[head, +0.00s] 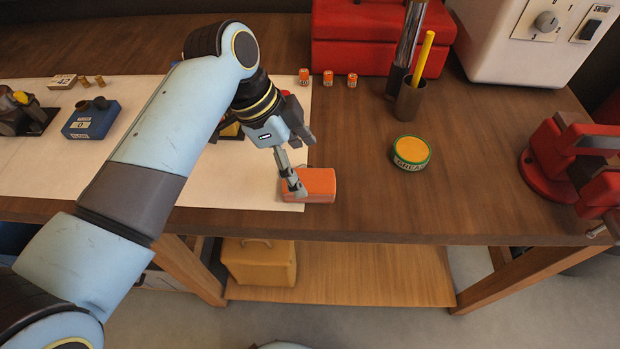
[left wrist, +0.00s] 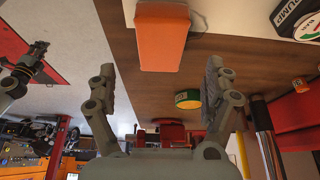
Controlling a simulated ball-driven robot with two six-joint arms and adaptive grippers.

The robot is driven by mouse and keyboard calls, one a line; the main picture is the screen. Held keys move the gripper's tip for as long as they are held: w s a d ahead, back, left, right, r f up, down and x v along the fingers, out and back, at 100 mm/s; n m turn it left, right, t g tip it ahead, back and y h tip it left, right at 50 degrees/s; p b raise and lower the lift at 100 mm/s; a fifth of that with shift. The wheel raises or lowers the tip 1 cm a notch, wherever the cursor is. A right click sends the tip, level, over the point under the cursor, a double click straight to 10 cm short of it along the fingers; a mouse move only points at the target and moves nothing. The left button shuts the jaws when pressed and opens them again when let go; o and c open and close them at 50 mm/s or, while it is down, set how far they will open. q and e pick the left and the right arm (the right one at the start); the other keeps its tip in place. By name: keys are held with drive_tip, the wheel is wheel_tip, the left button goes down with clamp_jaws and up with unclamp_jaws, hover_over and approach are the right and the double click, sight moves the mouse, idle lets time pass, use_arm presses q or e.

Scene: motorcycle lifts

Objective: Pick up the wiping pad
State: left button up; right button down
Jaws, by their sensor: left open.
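The wiping pad is an orange-red block (head: 320,184) near the front edge of the bench, at the right end of the white sheet. It also shows in the left wrist view as an orange block (left wrist: 162,38) at the top, ahead of the fingers. My left gripper (head: 295,188) is at the pad's left part in the head view, and one finger hides some of it. In the left wrist view my left gripper (left wrist: 158,88) is open, with a wide gap between the fingers and nothing held. I cannot tell whether a finger touches the pad.
A green and orange round tin (head: 411,152) stands right of the pad. A cup (head: 409,100) with a yellow stick is behind it. A red vise (head: 575,165) is at the far right. The wooden bench top (head: 450,205) between pad and vise is clear at the front.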

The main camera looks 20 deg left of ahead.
sight(307, 180)
use_arm(q)
drive_tip(key=shift+d+f, duration=0.15)
drive_tip(key=shift+f, duration=0.2)
drive_tip(key=x, duration=0.1)
drive_tip(key=p+x, duration=0.1)
drive_tip(key=x, duration=0.2)
drive_tip(key=shift+f, duration=0.65)
use_arm(e)
drive_tip(key=shift+w+a+r, duration=0.2)
drive_tip(key=shift+w+r, duration=0.4)
drive_tip(key=shift+r, duration=0.15)
use_arm(q)
drive_tip(key=shift+f, duration=0.15)
use_arm(e)
drive_tip(key=shift+d, duration=0.1)
use_arm(q)
drive_tip(key=shift+c, duration=0.3)
use_arm(e)
drive_tip(key=shift+w, duration=0.1)
use_arm(q)
drive_tip(key=shift+f, duration=0.15)
drive_tip(key=c, duration=0.9)
drive_tip(key=shift+s, duration=0.2)
drive_tip(key=shift+c, duration=1.4)
use_arm(e)
drive_tip(key=shift+w, duration=0.15)
